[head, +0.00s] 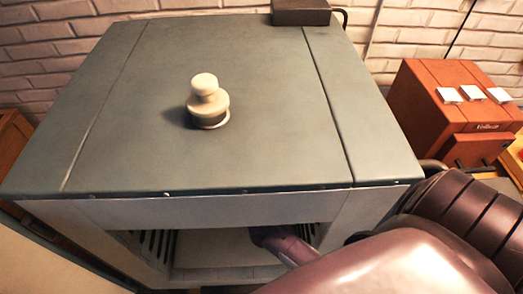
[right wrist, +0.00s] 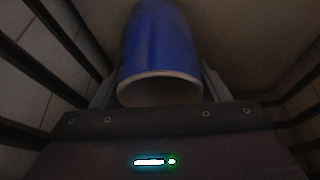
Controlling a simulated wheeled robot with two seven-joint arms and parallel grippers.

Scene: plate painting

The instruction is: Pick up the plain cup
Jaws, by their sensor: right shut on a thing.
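A plain blue cup (right wrist: 160,45) with a pale rim fills the top middle of the right wrist view, its open mouth facing the camera. My right gripper (right wrist: 160,85) is shut on it, one finger on each side. In the head view my right arm reaches in under the grey table top (head: 270,130) from the right. There the gripper and the cup are hidden inside the table's lower space. My left gripper is in neither view.
A cream rounded piece (head: 208,100) stands on the table top. A dark box (head: 301,12) sits at its back edge. The lower shelf (head: 215,247) lies under the top, with dark slatted sides. An orange-brown cabinet (head: 450,95) stands at the right. Most of the top is clear.

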